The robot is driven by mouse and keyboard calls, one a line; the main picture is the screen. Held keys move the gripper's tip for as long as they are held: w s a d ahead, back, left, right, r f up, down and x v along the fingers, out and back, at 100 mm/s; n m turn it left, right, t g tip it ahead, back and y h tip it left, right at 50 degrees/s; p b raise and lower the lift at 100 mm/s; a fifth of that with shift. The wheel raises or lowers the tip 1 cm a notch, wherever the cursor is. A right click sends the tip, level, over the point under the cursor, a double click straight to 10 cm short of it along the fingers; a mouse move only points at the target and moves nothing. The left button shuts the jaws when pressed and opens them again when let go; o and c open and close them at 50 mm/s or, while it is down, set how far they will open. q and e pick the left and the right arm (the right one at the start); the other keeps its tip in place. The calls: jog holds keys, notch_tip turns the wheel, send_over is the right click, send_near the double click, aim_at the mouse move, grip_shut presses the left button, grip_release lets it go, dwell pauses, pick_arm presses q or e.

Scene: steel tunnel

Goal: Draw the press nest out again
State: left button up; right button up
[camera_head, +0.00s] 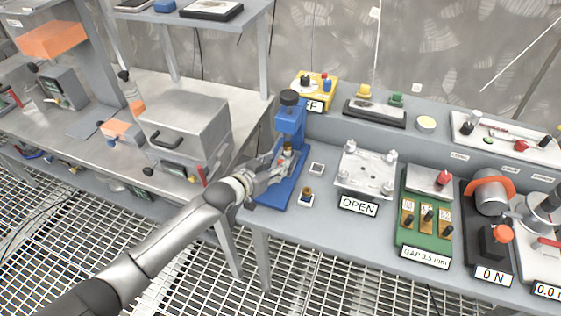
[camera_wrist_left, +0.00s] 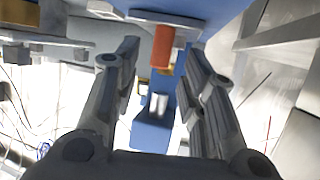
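The blue press (camera_head: 291,124) stands upright at the left end of the grey bench, with a dark knob on top. My left gripper (camera_head: 276,172) reaches in from the left at the press's lower front. In the left wrist view its two fingers are spread, with a red-orange cylindrical handle (camera_wrist_left: 163,46) between their tips. I see gaps on both sides of the handle. The nest itself is mostly hidden by the gripper and press, so I cannot tell how far in it sits. My right gripper is not in view.
A small brass-topped part (camera_head: 306,196) stands right of the press base. Further right are a clear plate fixture marked OPEN (camera_head: 366,172) and a green gap gauge (camera_head: 425,213). A grey box (camera_head: 185,122) stands on the left bench. A gap separates the benches.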

aim_at(280, 161)
pick_arm(q)
jog(key=shift+x, duration=1.7)
grip_shut()
